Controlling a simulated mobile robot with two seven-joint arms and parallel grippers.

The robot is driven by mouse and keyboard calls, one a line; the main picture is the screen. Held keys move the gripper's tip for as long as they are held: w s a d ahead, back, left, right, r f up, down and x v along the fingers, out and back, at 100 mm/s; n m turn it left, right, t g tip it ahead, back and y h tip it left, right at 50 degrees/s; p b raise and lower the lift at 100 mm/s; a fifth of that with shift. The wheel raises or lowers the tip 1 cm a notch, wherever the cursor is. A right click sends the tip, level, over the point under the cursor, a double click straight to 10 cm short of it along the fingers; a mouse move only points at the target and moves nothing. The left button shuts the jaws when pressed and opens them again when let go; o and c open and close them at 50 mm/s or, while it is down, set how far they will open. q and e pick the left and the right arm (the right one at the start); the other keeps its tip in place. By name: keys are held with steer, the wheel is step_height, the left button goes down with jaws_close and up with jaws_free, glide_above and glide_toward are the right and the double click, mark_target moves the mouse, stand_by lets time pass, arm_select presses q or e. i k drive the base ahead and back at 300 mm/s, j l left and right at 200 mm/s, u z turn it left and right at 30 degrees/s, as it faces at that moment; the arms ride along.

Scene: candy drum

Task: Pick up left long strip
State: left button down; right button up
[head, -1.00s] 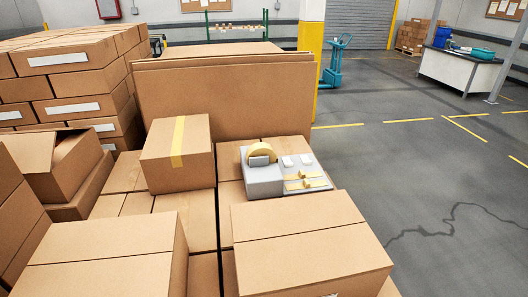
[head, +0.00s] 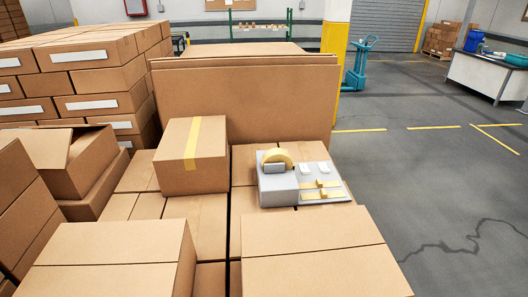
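A grey and white device (head: 279,189) sits on the cardboard boxes right of the middle in the head view. A yellow drum-like arc (head: 277,155) stands on its left part, behind a small grey block (head: 275,168). Yellow strips (head: 312,196) lie on the flat plate at its right, with small raised yellow pieces among them. They are too small for me to tell exactly which is the left long strip. Neither of my grippers is in view.
A box with yellow tape (head: 176,165) stands left of the device. Large boxes (head: 315,262) stand in front of it, and tall cardboard sheets (head: 230,105) behind. A yellow pillar (head: 336,45) and blue pallet jack (head: 357,75) stand farther back. Grey floor is open at right.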

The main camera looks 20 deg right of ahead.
mark_target(322, 194)
steer(key=i+l+u, duration=0.35)
steer(key=l+u, duration=0.15)
steer(key=l, duration=0.2)
steer(key=i+l+u, duration=0.2)
steer(key=l+u, duration=0.25)
steer(key=l, duration=0.35)
steer(key=i+l+u, duration=0.1)
steer(key=l+u, duration=0.4)
steer(key=l, duration=0.35)
steer(key=k+l+u, duration=0.1)
steer(key=l+u, duration=0.4)
steer(key=l, duration=0.4)
